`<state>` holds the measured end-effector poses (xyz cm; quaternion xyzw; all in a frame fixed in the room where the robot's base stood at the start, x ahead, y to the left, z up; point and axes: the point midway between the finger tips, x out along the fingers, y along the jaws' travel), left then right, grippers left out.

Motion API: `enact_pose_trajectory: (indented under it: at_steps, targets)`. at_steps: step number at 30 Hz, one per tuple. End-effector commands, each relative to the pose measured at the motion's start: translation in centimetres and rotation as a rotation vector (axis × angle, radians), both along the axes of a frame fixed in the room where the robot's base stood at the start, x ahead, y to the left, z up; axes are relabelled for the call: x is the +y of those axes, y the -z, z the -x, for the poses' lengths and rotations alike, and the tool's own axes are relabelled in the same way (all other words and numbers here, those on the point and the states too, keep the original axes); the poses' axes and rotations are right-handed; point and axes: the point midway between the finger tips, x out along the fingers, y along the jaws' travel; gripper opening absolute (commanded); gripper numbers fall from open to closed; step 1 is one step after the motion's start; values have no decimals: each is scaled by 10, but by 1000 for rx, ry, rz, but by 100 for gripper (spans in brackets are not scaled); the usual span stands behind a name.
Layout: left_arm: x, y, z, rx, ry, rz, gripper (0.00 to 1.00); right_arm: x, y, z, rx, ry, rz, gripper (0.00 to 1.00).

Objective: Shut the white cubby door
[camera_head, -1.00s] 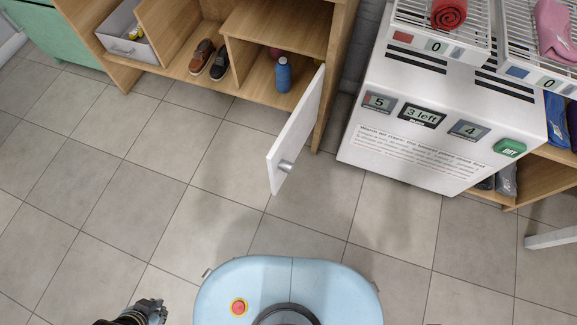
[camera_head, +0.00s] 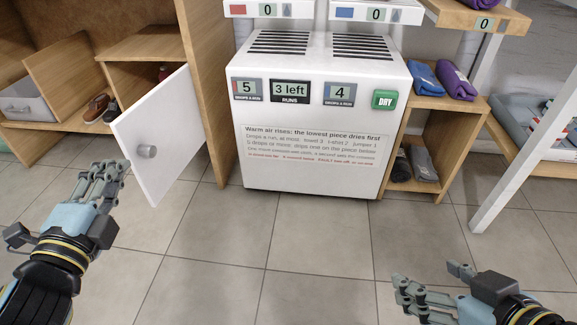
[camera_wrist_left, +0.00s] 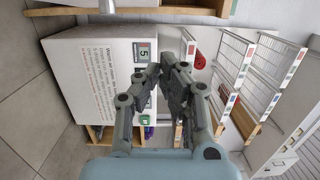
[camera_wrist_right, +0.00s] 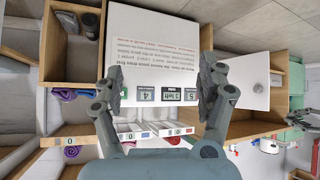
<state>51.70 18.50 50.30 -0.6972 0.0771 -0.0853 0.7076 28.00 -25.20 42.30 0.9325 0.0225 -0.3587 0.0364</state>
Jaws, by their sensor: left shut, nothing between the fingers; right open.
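The white cubby door (camera_head: 168,140) stands ajar in the head view, swung out from the wooden cubby (camera_head: 208,90). Its grey round knob (camera_head: 147,152) is near its free left edge. The door (camera_wrist_right: 240,78) and knob (camera_wrist_right: 258,87) also show in the right wrist view. My left gripper (camera_head: 108,172) is shut and empty, appearing left of the knob and apart from it. Its closed fingers fill the middle of the left wrist view (camera_wrist_left: 172,75). My right gripper (camera_head: 432,285) is open and empty at the lower right, far from the door.
A white dryer cabinet (camera_head: 312,165) stands right of the cubby. Shoes (camera_head: 98,108) and a grey bin (camera_head: 25,104) are in the cubby's left part. A shelf with folded cloths (camera_head: 457,82) and a white slanted leg (camera_head: 492,180) are at right. The tiled floor (camera_head: 310,240) is clear.

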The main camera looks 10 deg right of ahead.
Motion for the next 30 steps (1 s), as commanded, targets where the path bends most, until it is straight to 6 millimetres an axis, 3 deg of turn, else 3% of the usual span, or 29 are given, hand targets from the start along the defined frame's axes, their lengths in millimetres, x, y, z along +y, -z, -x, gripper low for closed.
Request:
enact_pose_trajectory:
  at_steps: [1,3,11,24,30]
  targets:
    - [0,20,-1,8,-2,3,0,0,19,10,27,0,-1,74]
    - [-1,28,-2,12,-3,7,0,0,31,19,51,0,-1,74]
    - [-4,27,-19,6,-5,10,0,0,35,25,62,-1,-1,74]
    - [-24,29,-106,11,-5,11,0,1,44,30,-20,-6,-3,74]
    - [4,30,-116,12,-4,8,0,3,48,34,-84,-12,-5,74]
